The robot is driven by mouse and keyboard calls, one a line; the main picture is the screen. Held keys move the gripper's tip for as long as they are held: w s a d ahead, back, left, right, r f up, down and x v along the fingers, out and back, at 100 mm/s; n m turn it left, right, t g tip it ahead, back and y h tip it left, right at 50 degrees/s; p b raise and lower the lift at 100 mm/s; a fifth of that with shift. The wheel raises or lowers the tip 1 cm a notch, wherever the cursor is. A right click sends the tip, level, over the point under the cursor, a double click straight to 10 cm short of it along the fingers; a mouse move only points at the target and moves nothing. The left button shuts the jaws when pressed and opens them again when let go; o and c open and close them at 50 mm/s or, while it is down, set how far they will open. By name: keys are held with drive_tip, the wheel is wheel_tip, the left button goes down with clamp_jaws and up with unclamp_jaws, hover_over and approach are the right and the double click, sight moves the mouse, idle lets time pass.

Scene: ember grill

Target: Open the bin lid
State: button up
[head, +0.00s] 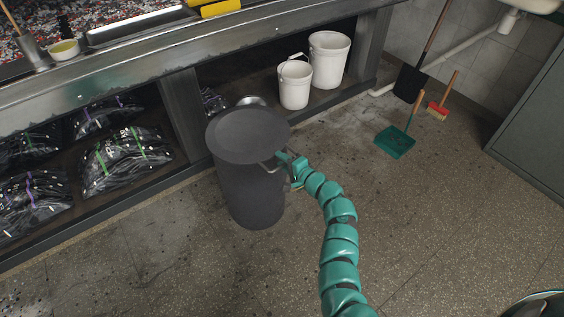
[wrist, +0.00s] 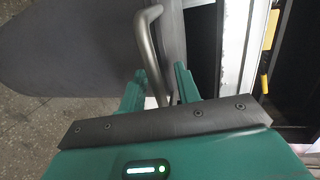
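The dark grey round bin (head: 250,195) stands on the floor in front of the counter. Its lid (head: 246,132) lies flat and closed on top. A bent metal handle (head: 268,166) sticks out from the lid's edge on the side toward my arm. My gripper (head: 284,160) is at this handle. In the wrist view, the handle bar (wrist: 146,45) runs down between the two green fingers of my gripper (wrist: 160,72). The fingers are apart, with a visible gap between the bar and the right finger.
A steel counter (head: 180,62) with a lower shelf runs behind the bin. Black bags (head: 125,160) lie on the shelf at left. White buckets (head: 328,60) stand at right. A green dustpan (head: 395,142) and a red brush (head: 437,110) are farther right. The floor in front is clear.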

drive_tip(key=shift+w+a+f, duration=0.1)
drive_tip(key=shift+w+a, duration=0.1)
clamp_jaws()
idle(0.3)
